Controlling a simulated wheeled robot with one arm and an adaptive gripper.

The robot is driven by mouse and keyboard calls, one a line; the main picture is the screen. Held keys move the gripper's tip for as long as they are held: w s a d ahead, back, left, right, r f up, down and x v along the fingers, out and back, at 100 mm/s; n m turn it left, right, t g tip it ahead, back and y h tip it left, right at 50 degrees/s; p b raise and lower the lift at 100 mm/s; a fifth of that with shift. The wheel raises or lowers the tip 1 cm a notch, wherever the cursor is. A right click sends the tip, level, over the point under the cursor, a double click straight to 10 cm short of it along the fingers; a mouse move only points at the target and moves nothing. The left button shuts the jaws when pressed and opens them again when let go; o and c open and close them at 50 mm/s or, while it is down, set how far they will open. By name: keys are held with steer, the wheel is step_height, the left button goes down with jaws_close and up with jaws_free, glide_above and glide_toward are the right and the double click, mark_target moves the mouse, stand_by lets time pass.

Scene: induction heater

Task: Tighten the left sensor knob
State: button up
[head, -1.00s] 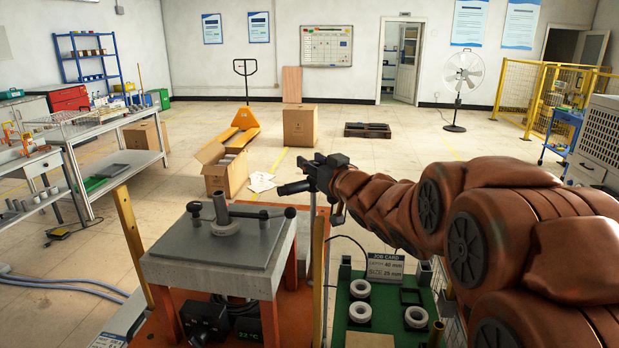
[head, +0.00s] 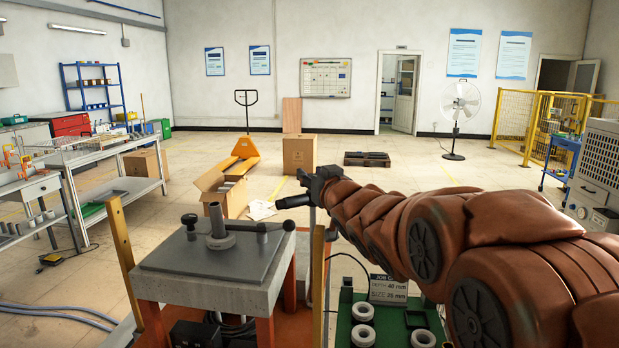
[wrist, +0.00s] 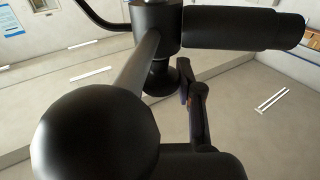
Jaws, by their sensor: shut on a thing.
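My gripper (head: 322,183) is at the end of my arm, right of the heater's grey top and above it in the picture. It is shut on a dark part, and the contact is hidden. A black handle (head: 293,201) sticks out leftward beside it. The heater top (head: 190,262) carries a grey post (head: 217,222) and a black knob (head: 189,220) on its left. I cannot tell which is the left sensor knob. In the wrist view, a large black ball (wrist: 95,135) and a black cylinder (wrist: 245,28) stand close.
A green tray (head: 345,314) with several white rings and a job card (head: 388,290) lies right of the heater. A yellow post (head: 318,285) stands between them. Open boxes (head: 224,193) and a pallet jack (head: 245,150) are on the floor behind. A workbench (head: 110,150) is at left.

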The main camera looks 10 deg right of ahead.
steer(key=o, duration=1.1)
steer(key=shift+s, duration=0.1)
steer(key=shift+s+d, duration=0.25)
steer(key=shift+s, duration=1.7)
steer(key=shift+s+d, duration=0.3)
steer(key=shift+s, duration=1.7)
steer(key=shift+s+d, duration=0.25)
steer(key=shift+s, duration=1.7)
